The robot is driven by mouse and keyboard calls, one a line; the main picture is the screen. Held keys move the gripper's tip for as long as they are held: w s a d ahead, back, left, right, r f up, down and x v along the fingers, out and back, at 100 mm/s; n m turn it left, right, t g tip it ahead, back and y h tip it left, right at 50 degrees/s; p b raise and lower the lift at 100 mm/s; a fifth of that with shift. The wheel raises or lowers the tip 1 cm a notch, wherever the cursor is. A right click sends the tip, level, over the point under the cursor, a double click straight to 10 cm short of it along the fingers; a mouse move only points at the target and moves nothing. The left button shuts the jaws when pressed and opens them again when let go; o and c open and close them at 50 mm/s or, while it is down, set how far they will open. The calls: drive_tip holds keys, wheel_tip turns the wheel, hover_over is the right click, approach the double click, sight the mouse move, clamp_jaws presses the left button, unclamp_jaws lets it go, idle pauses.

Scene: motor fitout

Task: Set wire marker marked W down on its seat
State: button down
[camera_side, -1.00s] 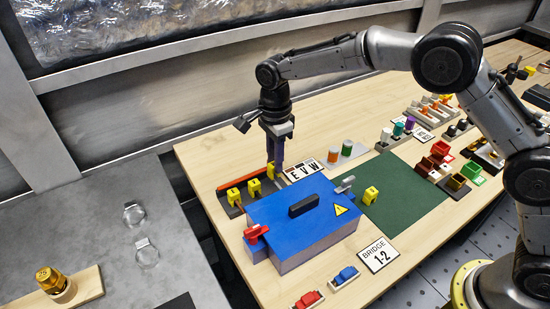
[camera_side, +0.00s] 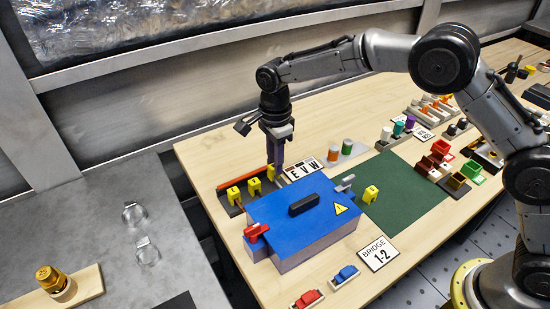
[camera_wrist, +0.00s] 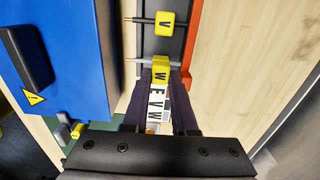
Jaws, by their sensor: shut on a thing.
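The yellow wire marker marked W (camera_wrist: 160,70) is between the fingertips of my gripper (camera_wrist: 161,80), which is shut on it. Its letter faces the wrist camera. In the side view, my gripper (camera_side: 275,164) points down behind the blue box, and the held marker (camera_side: 271,173) is low over the far end of the dark strip (camera_wrist: 152,45). Another yellow marker, marked V (camera_wrist: 165,23), sits on a wire in this strip. I cannot tell whether W touches its seat, as the fingers and marker hide that spot.
The blue box (camera_side: 290,230) with a black handle stands close beside the strip. An orange-red rail (camera_side: 245,177) runs along the strip's other side. An E V W card (camera_side: 303,170) lies just beyond my gripper.

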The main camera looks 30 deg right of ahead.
drive_tip(key=shift+f, duration=1.05)
drive_tip(key=c, duration=0.6)
unclamp_jaws()
drive_tip(key=shift+w+r, duration=0.1)
drive_tip(key=shift+r, duration=0.3)
wheel_tip(320, 180, up, 13)
